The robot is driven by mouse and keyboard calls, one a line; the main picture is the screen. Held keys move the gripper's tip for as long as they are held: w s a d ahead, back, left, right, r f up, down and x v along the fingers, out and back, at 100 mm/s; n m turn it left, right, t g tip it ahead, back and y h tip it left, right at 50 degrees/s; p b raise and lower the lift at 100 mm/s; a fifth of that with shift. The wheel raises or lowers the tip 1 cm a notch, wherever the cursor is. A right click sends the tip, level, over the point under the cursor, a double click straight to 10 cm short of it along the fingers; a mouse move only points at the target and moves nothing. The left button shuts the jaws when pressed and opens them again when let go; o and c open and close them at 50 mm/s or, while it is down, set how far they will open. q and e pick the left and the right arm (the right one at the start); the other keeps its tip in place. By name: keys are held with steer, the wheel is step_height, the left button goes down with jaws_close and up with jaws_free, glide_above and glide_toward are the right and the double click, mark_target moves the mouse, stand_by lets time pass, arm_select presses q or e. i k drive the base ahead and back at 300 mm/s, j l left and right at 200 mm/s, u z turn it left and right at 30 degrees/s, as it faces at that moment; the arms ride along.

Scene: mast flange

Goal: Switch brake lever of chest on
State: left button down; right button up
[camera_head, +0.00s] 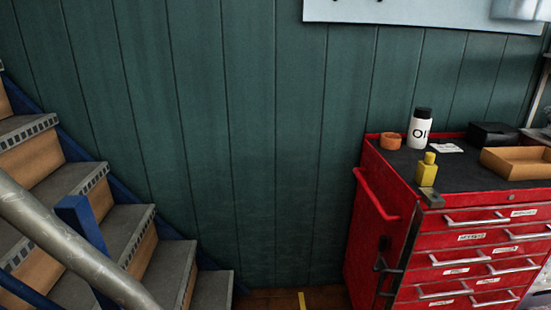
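The red tool chest (405,235) stands at the right of the head view. It has a dark top, rows of labelled drawers with silver handles, and a red side handle (374,197). A small dark lever-like part (384,265) sticks out low on its left side near the front corner. I cannot tell for sure that it is the brake lever, nor its on or off position. The chest's base and wheels are out of the frame. Neither of my grippers shows in the view.
On the chest top stand a white bottle (420,129), a yellow bottle (427,170), an orange roll (390,141) and an open box (516,162). Stairs (125,232) and a grey rail (75,245) fill the left. A green wall (255,150) stands behind; little floor shows.

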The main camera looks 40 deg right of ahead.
mark_target(383, 239)
steer(key=z, duration=1.85)
